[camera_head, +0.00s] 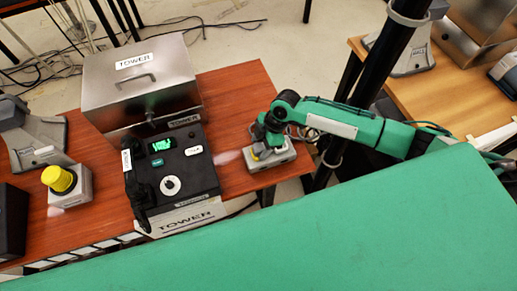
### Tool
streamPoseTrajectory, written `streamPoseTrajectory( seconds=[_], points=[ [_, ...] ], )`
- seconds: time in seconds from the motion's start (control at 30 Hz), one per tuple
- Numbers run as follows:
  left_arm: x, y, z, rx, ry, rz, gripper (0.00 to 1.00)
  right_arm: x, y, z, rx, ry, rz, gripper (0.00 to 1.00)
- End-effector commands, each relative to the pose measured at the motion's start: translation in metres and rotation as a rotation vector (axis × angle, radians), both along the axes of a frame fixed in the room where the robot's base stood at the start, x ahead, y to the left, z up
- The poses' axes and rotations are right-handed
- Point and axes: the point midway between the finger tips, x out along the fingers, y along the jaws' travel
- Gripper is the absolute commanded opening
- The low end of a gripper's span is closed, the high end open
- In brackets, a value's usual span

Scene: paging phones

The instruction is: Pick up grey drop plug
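My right arm comes in from the right, and its gripper (262,151) points down over a small light-grey box (285,158) at the right end of the red-brown table. The fingertips are small and dark here, so I cannot tell whether they are open or shut. A bit of yellow shows at the gripper's left side, on or just above the box. I cannot make out a separate grey drop plug; the gripper covers much of the box top. My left gripper is out of view.
A black TOWER phone unit (205,172) with a handset on its left stands left of the gripper. Behind it is a metal TOWER case (140,85). A yellow knob (57,178) on a grey box is at far left. A wooden table (455,95) stands at right.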

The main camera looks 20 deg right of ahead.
Motion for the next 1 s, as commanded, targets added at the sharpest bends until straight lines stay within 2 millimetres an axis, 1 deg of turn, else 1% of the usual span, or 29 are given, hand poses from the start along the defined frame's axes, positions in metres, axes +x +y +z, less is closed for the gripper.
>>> streamPoseTrajectory(
  seconds=[0.03, 0.23, 0.5, 0.67, 0.77, 0.83, 0.93, 1.0],
  points=[
    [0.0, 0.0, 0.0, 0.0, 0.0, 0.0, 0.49, 0.0, 0.0, 0.0, 0.0, 0.0, 0.0, 0.48],
    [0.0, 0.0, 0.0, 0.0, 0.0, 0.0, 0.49, 0.0, 0.0, 0.0, 0.0, 0.0, 0.0, 0.09],
    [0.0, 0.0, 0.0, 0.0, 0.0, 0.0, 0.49, 0.0, 0.0, 0.001, 0.0, 0.0, 0.0, 0.09],
    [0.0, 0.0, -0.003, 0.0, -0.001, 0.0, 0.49, 0.001, 0.0, 0.009, 0.001, -0.002, 0.0, 0.09],
    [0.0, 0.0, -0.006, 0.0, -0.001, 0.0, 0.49, 0.001, 0.0, 0.021, 0.002, -0.003, 0.001, 0.09],
    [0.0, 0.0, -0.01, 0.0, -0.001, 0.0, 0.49, 0.001, 0.0, 0.035, 0.002, -0.005, 0.001, 0.09],
    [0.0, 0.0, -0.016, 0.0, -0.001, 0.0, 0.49, 0.001, 0.0, 0.06, 0.001, -0.006, 0.002, 0.09],
    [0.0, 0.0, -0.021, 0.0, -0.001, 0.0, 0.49, 0.002, 0.0, 0.081, 0.002, -0.007, 0.001, 0.09]
  ],
)
